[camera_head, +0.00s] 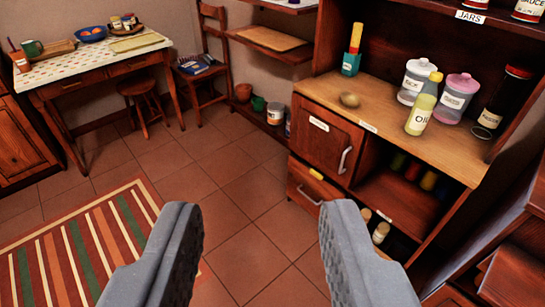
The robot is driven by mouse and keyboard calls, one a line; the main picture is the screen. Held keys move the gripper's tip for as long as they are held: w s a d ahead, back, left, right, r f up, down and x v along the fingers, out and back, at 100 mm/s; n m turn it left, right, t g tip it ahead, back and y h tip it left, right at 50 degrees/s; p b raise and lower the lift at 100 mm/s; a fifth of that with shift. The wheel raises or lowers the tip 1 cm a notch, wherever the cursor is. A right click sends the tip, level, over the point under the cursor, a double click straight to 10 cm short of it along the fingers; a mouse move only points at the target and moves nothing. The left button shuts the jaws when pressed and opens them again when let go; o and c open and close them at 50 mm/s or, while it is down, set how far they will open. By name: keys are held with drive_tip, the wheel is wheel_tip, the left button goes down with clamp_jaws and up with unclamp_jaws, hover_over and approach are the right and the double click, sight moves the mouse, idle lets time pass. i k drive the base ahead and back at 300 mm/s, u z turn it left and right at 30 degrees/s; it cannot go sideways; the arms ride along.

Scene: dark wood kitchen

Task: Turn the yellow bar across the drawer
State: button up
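A small yellow bar (316,174) shows at the top edge of a wooden drawer (302,188), low in the shelf unit right of the middle. The bar lies roughly level, along the drawer's upper edge; it is too small to tell how it is fixed. The drawer looks shut and has a pale curved handle (309,197). My gripper (262,213) is open and empty, its two grey fingers wide apart in the foreground. It is well short of the drawer and touches nothing. The right finger reaches up just below the drawer in the picture.
A cabinet door (325,140) with a curved handle sits above the drawer. The counter (385,115) holds jars and an oil bottle (422,105). An open shelf with bottles is right of the drawer. Bare tiled floor (240,190) lies ahead; a striped rug (80,245) is left.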

sight(315, 172)
drive_tip(key=i, duration=1.45)
drive_tip(key=z, duration=0.45)
